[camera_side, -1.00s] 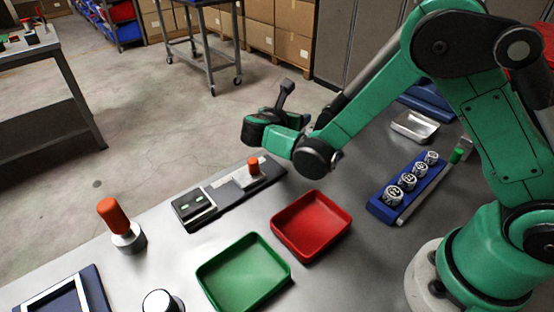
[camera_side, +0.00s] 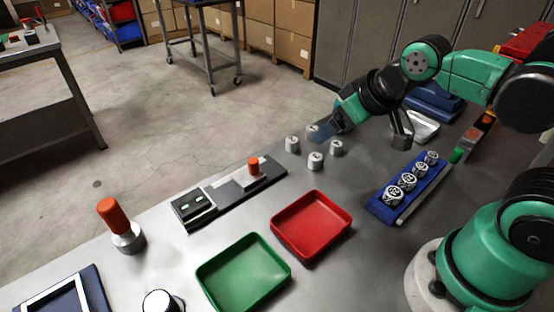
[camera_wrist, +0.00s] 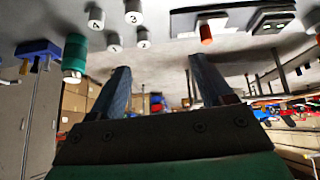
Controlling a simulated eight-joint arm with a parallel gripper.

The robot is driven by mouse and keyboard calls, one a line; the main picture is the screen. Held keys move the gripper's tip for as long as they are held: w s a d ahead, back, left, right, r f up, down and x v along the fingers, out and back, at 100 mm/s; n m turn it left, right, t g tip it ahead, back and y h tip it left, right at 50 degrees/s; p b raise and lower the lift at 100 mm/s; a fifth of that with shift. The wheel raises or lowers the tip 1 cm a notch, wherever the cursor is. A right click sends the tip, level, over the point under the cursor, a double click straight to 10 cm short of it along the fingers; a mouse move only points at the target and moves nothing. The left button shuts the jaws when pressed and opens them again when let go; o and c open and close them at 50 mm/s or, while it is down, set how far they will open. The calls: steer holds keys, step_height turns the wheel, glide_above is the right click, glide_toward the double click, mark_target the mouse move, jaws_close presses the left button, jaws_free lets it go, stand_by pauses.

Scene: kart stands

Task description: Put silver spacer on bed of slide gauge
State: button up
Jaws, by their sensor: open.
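Several short silver cylinders stand loose on the bench behind the slide gauge, one silver spacer (camera_side: 316,161) nearest the red tray. In the wrist view the silver cylinders (camera_wrist: 134,14) carry numbers on their ends. The slide gauge (camera_side: 237,186) is a long dark bar with a readout box at its left end and an orange knob (camera_side: 254,165) at its right; it shows partly at the top of the wrist view (camera_wrist: 273,20). My gripper (camera_side: 322,133) is open and empty above the back of the cylinder group, hiding part of one cylinder. Its two fingers (camera_wrist: 160,72) stand wide apart.
A red tray (camera_side: 273,233) and a green tray (camera_side: 200,275) lie in front of the gauge. A blue rack (camera_side: 380,211) of silver cylinders stands at right. An orange-handled tool (camera_side: 114,217) stands at left. Clear bench lies between the cylinders and rack.

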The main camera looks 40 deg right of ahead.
steer(key=shift+s+a+m, duration=0.1)
steer(key=shift+s+m, duration=0.05)
steer(key=shift+m, duration=0.15)
